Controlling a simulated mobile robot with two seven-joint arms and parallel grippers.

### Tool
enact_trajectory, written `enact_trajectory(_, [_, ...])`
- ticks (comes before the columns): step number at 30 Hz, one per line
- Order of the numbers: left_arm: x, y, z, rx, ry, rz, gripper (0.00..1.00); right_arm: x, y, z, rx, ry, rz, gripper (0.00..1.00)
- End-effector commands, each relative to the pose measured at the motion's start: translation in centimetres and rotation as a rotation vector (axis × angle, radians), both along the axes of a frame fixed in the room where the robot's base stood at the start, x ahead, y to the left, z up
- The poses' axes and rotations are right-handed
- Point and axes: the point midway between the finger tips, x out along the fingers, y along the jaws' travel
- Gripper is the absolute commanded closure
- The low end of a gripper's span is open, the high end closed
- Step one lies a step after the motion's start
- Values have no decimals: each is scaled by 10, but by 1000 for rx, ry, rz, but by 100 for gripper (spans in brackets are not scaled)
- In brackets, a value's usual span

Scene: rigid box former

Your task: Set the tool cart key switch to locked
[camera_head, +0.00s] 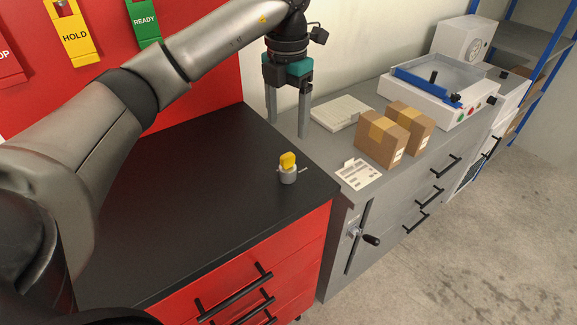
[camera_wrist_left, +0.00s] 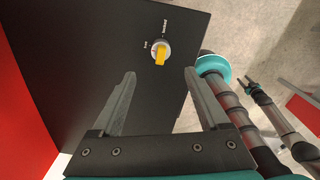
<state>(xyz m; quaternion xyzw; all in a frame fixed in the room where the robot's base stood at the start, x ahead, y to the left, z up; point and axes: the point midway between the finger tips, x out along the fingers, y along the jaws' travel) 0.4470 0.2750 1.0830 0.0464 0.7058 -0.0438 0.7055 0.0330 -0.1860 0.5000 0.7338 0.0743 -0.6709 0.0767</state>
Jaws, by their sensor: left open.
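The key switch (camera_head: 288,175) is a short grey cylinder with a yellow key (camera_head: 288,160), near the right front corner of the cart's black top (camera_head: 190,200). In the left wrist view the yellow key (camera_wrist_left: 160,58) sits on its round base beside two small white labels; the upper one seems to read "locked". I cannot tell for sure which label the key points to. My left gripper (camera_head: 287,128) is open, fingers pointing down, above and behind the key, apart from it. In the left wrist view the key shows beyond the gap between the fingertips (camera_wrist_left: 160,74).
A red panel (camera_head: 205,70) stands behind. The black top around the switch is clear. A dark forked end (camera_wrist_left: 252,82), perhaps my right gripper, shows small.

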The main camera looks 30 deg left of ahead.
Motion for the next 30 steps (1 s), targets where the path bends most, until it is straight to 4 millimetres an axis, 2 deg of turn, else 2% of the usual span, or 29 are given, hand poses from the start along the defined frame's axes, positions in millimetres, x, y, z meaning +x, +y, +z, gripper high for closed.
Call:
enact_trajectory(1, [-1,0,-13,0,5,-1,22,-1,0,-3,0,1,0,50])
enact_trajectory(9, [-1,-1,-73,-2,4,-3,22,-1,0,-11,0,1,0,50])
enact_trajectory(15, [-1,-1,-108,-4,3,-2,22,-1,0,-16,0,1,1,50])
enact_trajectory(21, [0,-1,-125,-3,0,-3,22,0,-1,-18,-1,0,1,50])
enact_trajectory(30, [0,-1,-128,-4,0,-3,22,0,-2,-18,-3,-2,2,50])
